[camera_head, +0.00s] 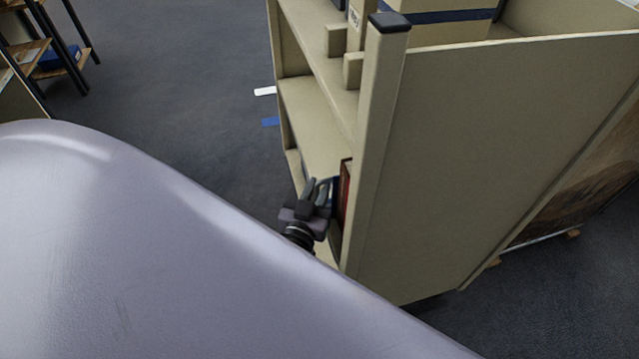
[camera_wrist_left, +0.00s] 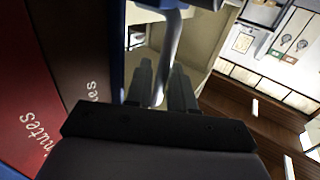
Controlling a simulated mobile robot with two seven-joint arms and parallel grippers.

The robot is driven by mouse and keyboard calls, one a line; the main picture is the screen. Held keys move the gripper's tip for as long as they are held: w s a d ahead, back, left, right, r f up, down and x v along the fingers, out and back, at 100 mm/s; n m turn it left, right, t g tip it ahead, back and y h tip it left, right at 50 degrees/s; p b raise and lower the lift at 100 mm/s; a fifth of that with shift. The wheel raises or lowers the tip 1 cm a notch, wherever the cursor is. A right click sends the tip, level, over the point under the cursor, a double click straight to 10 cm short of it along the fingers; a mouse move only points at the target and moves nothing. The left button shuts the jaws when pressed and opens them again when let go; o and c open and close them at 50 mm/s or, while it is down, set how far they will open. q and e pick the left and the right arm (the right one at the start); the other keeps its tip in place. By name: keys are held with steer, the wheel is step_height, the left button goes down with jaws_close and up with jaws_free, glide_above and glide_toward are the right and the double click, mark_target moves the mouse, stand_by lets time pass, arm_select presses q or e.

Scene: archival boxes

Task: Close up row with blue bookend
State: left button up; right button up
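The blue bookend (camera_wrist_left: 118,45) stands against the end of the book row in the left wrist view, with a curved grey-blue handle (camera_wrist_left: 170,50) beside it. My left gripper (camera_wrist_left: 161,88) has its two fingers on either side of the handle, and they look closed on it. In the head view my left gripper (camera_head: 318,192) is at the open side of the cart's lower shelf, with part of the blue bookend (camera_head: 333,188) just beyond it. A red book (camera_wrist_left: 30,90) and a dark brown book (camera_wrist_left: 85,60) stand beside the bookend. My right gripper is not in view.
The beige shelf cart (camera_head: 480,130) has a tall end post (camera_head: 378,120) close to the gripper's right. Boxes (camera_head: 440,20) sit on its top shelf. A white tab (camera_head: 265,91) and a blue tab (camera_head: 270,122) stick out from its left side. My arm hides much of the lower left.

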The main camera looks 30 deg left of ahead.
arm_select(q)
steer(key=v, duration=0.5)
steer(key=shift+s+d+p, duration=0.1)
steer(key=shift+s+p, duration=0.25)
steer(key=shift+p, duration=0.05)
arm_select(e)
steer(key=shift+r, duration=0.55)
